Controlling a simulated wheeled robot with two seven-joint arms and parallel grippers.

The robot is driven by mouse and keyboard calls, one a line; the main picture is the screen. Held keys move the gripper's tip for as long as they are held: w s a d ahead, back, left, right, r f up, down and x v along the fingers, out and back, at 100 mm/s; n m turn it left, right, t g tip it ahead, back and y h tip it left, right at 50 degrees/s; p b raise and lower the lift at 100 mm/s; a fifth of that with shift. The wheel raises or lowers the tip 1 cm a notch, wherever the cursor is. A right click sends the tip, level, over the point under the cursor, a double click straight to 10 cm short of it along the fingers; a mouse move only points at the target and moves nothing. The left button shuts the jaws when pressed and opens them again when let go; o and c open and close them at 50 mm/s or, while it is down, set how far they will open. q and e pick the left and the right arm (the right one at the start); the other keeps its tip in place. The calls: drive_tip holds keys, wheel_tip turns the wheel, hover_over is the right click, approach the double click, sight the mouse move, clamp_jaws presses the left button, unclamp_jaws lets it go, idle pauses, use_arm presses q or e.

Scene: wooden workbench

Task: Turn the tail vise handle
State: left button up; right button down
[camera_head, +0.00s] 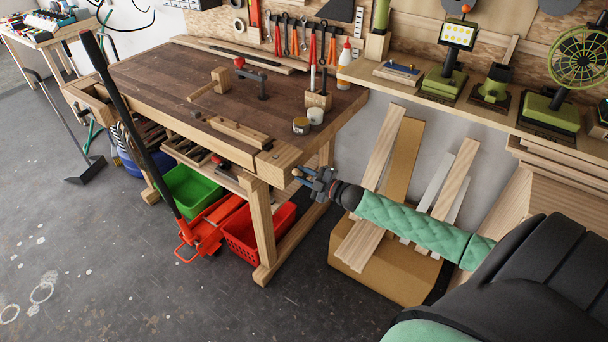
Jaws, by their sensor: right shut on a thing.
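The wooden workbench (150,75) has its tail vise (279,158) at the near right corner, a pale wooden block. My right arm, in a green quilted sleeve, reaches in from the right. My right gripper (304,177) is at the end of the tail vise, just right of the bench leg, and is shut on the vise handle. The handle is small here and mostly hidden by the fingers, so its angle is hard to tell. My left gripper is not in view.
Under the bench are a green crate (190,187), a red basket (262,236) and a red jack (213,226). A cardboard box (378,272) with leaning planks stands behind and below my right arm. The floor at the left front is clear.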

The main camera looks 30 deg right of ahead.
sight(306, 177)
drive_tip(key=m+p, duration=0.1)
drive_tip(key=m, duration=0.4)
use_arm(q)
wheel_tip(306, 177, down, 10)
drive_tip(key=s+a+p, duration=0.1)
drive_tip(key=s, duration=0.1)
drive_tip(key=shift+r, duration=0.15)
use_arm(e)
drive_tip(key=shift+f+m, duration=0.1)
drive_tip(key=shift+m, duration=1.8)
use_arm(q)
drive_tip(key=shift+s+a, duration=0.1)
use_arm(e)
drive_tip(key=c, duration=1.2)
unclamp_jaws()
drive_tip(key=shift+s, duration=0.1)
